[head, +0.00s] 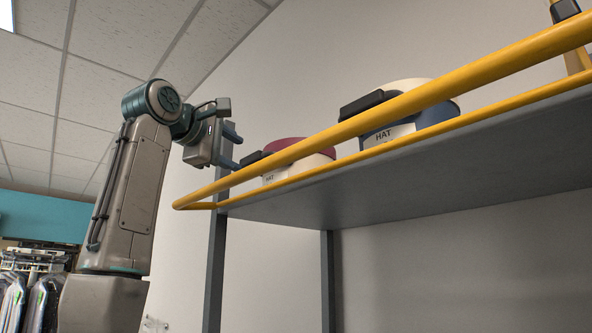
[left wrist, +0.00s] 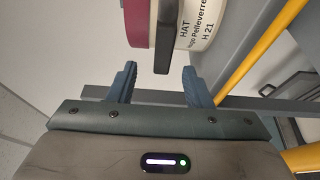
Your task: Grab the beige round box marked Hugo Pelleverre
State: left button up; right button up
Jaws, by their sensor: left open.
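The round box marked Hugo Pelleverre, H 21, has a beige body and a dark red lid. It stands on the shelf in the head view (head: 318,163), partly behind the yellow rail. In the left wrist view it fills the top middle (left wrist: 196,24), cut off by the frame edge, with a black handle (left wrist: 165,38) sticking out towards me. My left gripper (head: 234,149) is open at the shelf's left end, just left of the box. In the left wrist view its fingers (left wrist: 159,70) are empty, with the handle lined up between them, just beyond the tips. My right gripper is not seen.
A second round box (head: 438,114), blue with a cream lid and black handle, stands farther right on the grey shelf (head: 400,170). A yellow rail (head: 400,104) runs along the shelf's front and round its left end, close to my gripper. Grey posts (head: 328,280) support it.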

aim_at(247, 157)
pick_arm(q)
jog(key=x, duration=0.3)
jog(key=shift+s+d+p, duration=0.1)
jog(key=shift+d+p, duration=0.05)
jog(key=shift+p, duration=0.15)
jog(key=p+x, duration=0.3)
jog(key=shift+r+p, duration=0.1)
jog(key=shift+p, duration=0.25)
jog(key=shift+w, duration=0.25)
jog(key=shift+w+d+f, duration=0.25)
jog(key=shift+w+f, duration=0.1)
jog(key=shift+w, duration=0.05)
jog(key=shift+s+r, duration=0.15)
grip_shut()
